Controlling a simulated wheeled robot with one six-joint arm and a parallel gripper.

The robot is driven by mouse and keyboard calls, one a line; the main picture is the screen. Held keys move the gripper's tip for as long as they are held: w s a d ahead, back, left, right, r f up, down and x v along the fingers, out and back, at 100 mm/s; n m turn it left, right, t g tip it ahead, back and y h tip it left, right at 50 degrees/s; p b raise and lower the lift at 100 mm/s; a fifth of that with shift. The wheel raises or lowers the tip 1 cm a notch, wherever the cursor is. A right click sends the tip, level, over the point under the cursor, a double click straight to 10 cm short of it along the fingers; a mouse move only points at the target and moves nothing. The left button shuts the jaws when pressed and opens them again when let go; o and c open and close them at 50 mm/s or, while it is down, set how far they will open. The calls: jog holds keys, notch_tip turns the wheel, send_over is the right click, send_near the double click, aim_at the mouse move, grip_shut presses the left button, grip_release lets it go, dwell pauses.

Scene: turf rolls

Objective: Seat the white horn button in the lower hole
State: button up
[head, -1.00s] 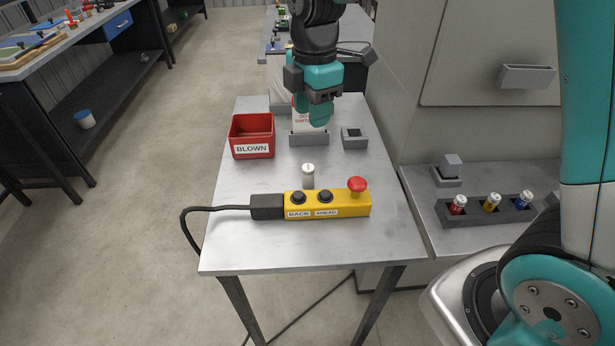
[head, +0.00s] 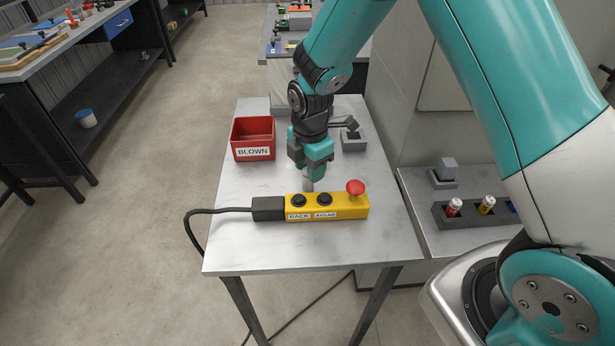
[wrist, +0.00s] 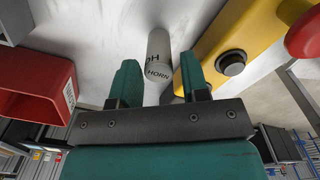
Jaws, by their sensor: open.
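The white horn button (head: 308,185) is a small pale cylinder standing upright on the table just behind the yellow control box (head: 345,207). In the wrist view its end reads HORN (wrist: 158,58). My gripper (head: 311,172) is over it, pointing down, and hides its upper part in the head view. In the wrist view the two teal fingers of my gripper (wrist: 160,78) are apart, with the button showing in the gap between them. I cannot make out any empty lower hole; the box shows two black buttons and a red mushroom knob (head: 355,187).
A red bin (head: 253,152) labelled BLOWN stands at the table's left. A grey block (head: 353,142) is behind on the right. A black cable (head: 200,209) leaves the box leftward. A side shelf holds a rack (head: 470,213) of coloured cylinders. The table's front is clear.

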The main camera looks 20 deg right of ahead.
aim_at(308, 186)
jog(key=shift+a+f+p, duration=0.15)
jog(key=shift+f+p, duration=0.25)
jog(key=shift+f, duration=1.55)
jog(key=shift+w, duration=0.1)
jog(key=c, duration=0.8)
jog(key=shift+o, duration=0.2)
jog(key=shift+r, duration=0.1)
